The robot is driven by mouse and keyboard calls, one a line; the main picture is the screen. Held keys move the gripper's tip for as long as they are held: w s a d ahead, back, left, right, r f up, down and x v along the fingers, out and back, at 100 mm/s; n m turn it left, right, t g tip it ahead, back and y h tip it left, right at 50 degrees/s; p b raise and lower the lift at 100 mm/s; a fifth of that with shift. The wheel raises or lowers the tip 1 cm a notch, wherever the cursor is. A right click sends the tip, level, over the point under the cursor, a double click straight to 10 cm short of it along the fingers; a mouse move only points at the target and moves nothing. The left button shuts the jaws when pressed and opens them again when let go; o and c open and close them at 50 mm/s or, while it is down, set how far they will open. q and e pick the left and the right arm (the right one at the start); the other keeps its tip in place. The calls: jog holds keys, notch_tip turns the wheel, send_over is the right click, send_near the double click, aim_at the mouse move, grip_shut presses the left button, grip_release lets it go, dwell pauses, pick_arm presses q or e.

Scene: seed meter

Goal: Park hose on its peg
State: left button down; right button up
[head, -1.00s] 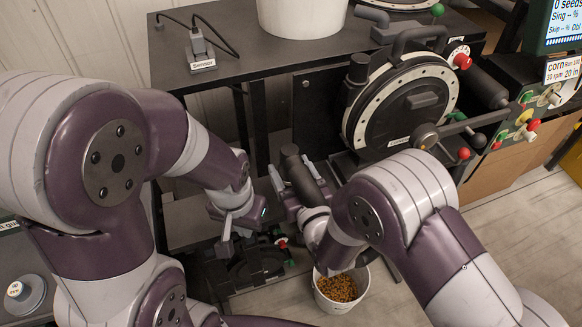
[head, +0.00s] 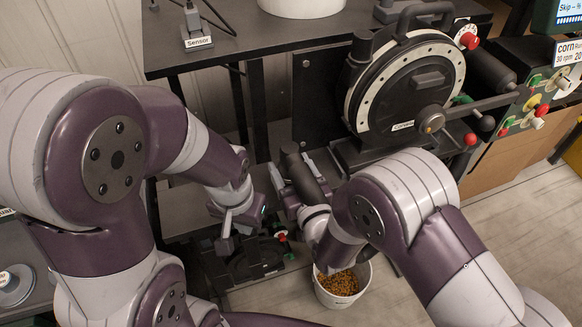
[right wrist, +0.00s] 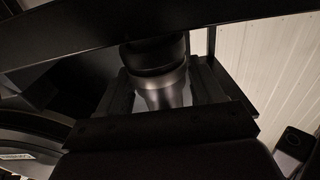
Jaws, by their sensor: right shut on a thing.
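My right gripper (head: 295,186) is shut on a dark cylindrical piece, which I take to be the hose end (head: 297,164), held tilted in front of the black table. In the right wrist view a dark collar with a shiny metal sleeve (right wrist: 165,88) shows between the jaws. The rest of the hose is hidden or too dark to make out. I cannot make out the peg. My left gripper (head: 228,238) hangs low to the left of the right one, pointing down; its jaw opening is unclear.
The seed meter (head: 370,105) with its round disc stands on the right of the black table (head: 240,50). A white bucket of orange-yellow seeds (head: 322,295) is on the floor below my right gripper. Dark low equipment (head: 255,262) sits beside it. The Sensor box (head: 196,30) is at the table's left.

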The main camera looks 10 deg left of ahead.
pick_arm(q)
jog(key=shift+f+b, duration=0.45)
pick_arm(e)
jog(key=shift+f, duration=0.45)
jog(key=o, duration=1.3)
jog(key=shift+f, duration=0.1)
